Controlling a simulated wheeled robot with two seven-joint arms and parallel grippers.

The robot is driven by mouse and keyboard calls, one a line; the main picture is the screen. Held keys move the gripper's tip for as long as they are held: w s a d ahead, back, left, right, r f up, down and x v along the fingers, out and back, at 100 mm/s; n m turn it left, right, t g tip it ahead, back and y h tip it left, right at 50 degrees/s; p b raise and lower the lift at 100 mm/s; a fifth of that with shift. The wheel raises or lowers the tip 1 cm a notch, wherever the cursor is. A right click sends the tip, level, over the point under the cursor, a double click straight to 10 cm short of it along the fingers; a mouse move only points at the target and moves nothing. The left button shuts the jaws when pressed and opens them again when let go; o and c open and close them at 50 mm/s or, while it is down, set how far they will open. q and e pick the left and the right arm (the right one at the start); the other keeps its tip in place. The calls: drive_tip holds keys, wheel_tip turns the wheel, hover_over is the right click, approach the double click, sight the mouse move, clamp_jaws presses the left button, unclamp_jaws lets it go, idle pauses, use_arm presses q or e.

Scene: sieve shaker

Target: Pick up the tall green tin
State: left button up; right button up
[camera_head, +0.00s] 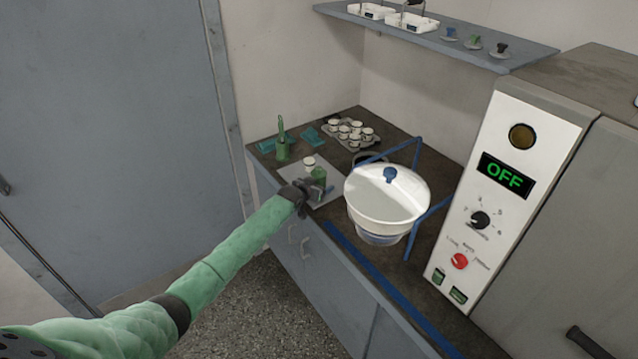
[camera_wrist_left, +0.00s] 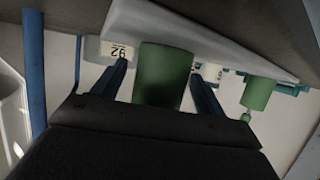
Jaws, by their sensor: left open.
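The tall green tin (camera_head: 319,176) stands on a pale mat (camera_head: 327,195) on the dark counter, partly hidden by my left gripper (camera_head: 312,189) in the head view. In the left wrist view, which looks upside down, the tin (camera_wrist_left: 162,75) shows between the two blue fingers of my open left gripper (camera_wrist_left: 159,88). Gaps show on both sides of the tin, so the fingers do not appear to grip it. My right gripper is not in view.
A white cup (camera_head: 308,162) stands just behind the tin. A green pot with a handle (camera_head: 283,150) and a tray of cups (camera_head: 352,134) are farther back. A white lidded bowl (camera_head: 378,211) with blue rails stands close right. The control box (camera_head: 510,190) reads OFF.

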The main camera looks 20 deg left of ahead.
use_arm(q)
drive_tip(key=shift+w, duration=0.15)
drive_tip(key=c, duration=1.1)
